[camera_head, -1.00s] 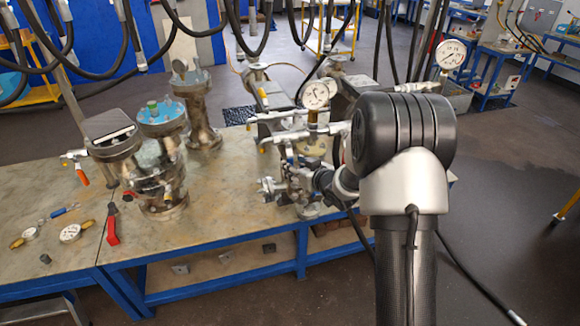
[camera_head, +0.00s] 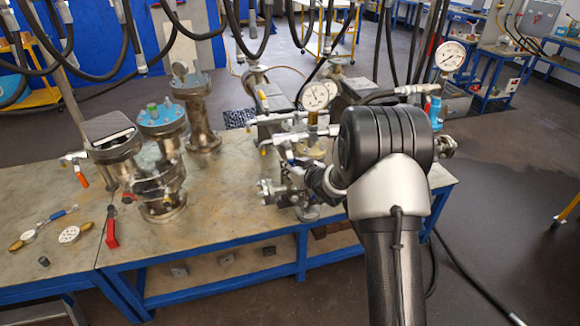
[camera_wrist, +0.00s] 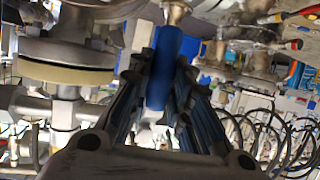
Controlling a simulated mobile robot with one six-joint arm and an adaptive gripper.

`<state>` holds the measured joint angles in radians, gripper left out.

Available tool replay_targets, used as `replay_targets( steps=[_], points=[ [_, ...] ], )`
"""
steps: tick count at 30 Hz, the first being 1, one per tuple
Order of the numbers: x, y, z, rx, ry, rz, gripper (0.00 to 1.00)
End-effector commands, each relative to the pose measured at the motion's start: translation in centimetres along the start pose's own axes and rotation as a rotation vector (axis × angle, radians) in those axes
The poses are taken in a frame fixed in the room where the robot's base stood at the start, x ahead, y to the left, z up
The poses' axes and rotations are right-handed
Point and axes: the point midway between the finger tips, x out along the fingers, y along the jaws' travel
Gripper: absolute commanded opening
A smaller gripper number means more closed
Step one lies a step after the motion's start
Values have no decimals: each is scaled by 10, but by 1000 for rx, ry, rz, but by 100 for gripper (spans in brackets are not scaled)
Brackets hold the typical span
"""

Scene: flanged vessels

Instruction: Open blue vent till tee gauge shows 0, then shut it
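A blue cylindrical handle (camera_wrist: 165,65) hangs from a metal fitting in the wrist view. My gripper (camera_wrist: 166,85) has one dark finger on each side of it. I cannot tell whether the fingers press on it. In the head view my arm hides the gripper. One white dial gauge (camera_head: 316,96) stands on the middle assembly, and another dial gauge (camera_head: 450,56) stands at the right. I cannot tell which is the tee gauge, and neither needle is readable. A blue part (camera_head: 435,108) shows below the right gauge, just beyond my arm.
Two flanged vessels (camera_head: 160,185) (camera_head: 195,105) stand on the bench (camera_head: 235,205) at left. A red-handled tool (camera_head: 112,228) and a loose gauge (camera_head: 69,235) lie at its front left. Black hoses (camera_head: 255,30) hang overhead. The bench between vessels and middle assembly is clear.

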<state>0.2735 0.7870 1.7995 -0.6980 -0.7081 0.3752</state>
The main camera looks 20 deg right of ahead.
Motion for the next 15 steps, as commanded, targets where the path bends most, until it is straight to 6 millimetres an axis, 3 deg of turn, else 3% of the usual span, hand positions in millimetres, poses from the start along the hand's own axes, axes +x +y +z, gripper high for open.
replay_targets(
  steps=[7,15],
  points=[
    [0,0,0,0,0,0,0],
    [0,0,0,0,0,0,0]
  ],
)
